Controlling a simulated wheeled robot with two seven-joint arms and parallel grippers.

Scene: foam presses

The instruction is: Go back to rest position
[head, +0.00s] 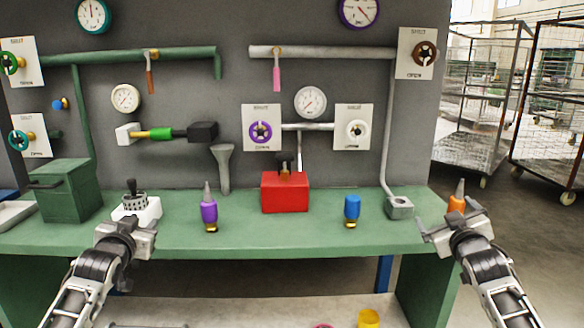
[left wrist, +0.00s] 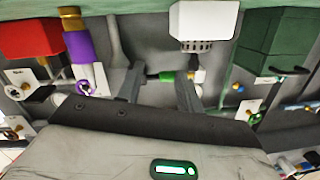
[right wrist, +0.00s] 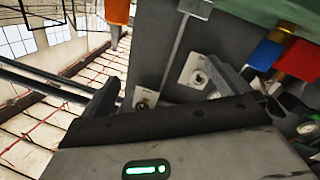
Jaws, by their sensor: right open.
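My left gripper (head: 128,228) is at the bench's front edge, below the white block with a dark knob (head: 137,208). In the left wrist view its fingers (left wrist: 159,92) stand apart with nothing between them. My right gripper (head: 453,222) is beyond the bench's right end, in front of an orange bottle (head: 457,198) that it partly hides. In the right wrist view its fingers (right wrist: 168,92) are spread and empty. The orange bottle (right wrist: 117,12) is above and left of them; what it rests on is hidden.
On the green bench (head: 270,237) stand a purple bottle (head: 208,210), a red box (head: 285,192), a blue bottle (head: 352,210) and a green box (head: 68,192). Pipes, gauges and valves line the grey wall behind. Wire carts (head: 490,95) stand at the right.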

